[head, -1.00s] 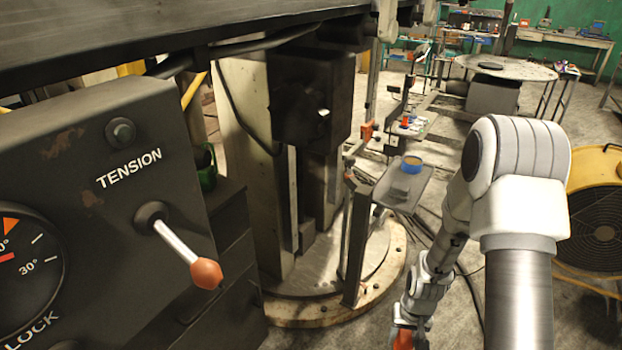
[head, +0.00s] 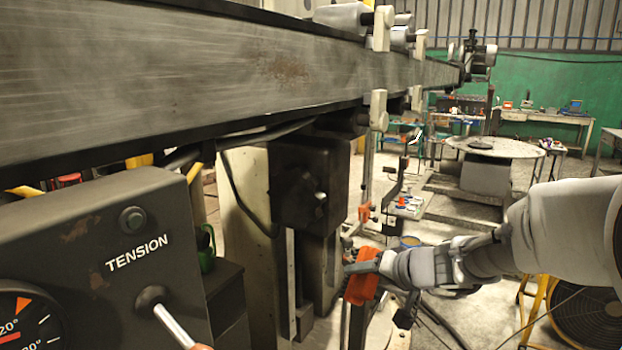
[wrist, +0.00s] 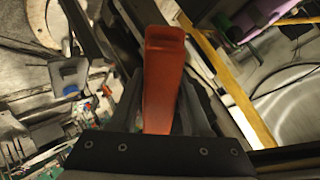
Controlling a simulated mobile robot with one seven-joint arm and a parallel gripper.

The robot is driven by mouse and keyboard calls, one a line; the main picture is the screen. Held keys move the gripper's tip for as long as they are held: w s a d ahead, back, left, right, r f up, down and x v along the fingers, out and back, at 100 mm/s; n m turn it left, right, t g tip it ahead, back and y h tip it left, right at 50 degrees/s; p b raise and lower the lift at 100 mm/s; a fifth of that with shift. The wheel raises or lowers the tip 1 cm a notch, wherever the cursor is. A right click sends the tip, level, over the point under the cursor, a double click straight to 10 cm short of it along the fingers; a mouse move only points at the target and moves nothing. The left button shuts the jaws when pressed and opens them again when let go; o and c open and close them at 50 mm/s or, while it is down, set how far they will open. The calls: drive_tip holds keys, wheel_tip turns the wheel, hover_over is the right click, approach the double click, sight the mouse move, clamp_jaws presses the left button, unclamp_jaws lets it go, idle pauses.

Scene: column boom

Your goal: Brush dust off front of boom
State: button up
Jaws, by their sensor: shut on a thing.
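The boom (head: 220,72) is a long dark grey beam across the top of the head view, running from the left toward the back right. Its front face looks greyish and streaked, with a brownish patch near the middle. My gripper (head: 372,268) is below the boom, in front of the column base, and apart from the boom. It is shut on an orange-red brush (head: 360,282). In the wrist view the brush (wrist: 163,75) stands upright between the dark fingers. Its bristles cannot be made out.
The control box (head: 110,255) with a TENSION lever stands at the left front. A dark box (head: 305,185) on the column (head: 245,205) is behind my gripper. Clamps (head: 378,110) sit along the boom. A yellow-framed fan (head: 585,318) is at the lower right.

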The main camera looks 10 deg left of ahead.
drive_tip(key=s+a+r+n+y, duration=0.1)
drive_tip(key=a+r+y, duration=0.2)
drive_tip(key=r, duration=0.7)
drive_tip(key=s+a+r+n+y, duration=0.2)
drive_tip(key=a+r, duration=0.1)
drive_tip(key=r, duration=0.7)
drive_tip(key=n+g+y, duration=0.2)
drive_tip(key=y, duration=0.2)
approach(245, 77)
drive_tip(key=p+x, duration=0.2)
drive_tip(key=x, duration=0.2)
drive_tip(key=shift+s+a+f, duration=0.1)
drive_tip(key=shift+a, duration=0.15)
drive_tip(key=shift+w+a+t, duration=0.3)
drive_tip(key=shift+w+a, duration=0.05)
drive_tip(key=shift+a, duration=0.5)
drive_tip(key=shift+w, duration=0.1)
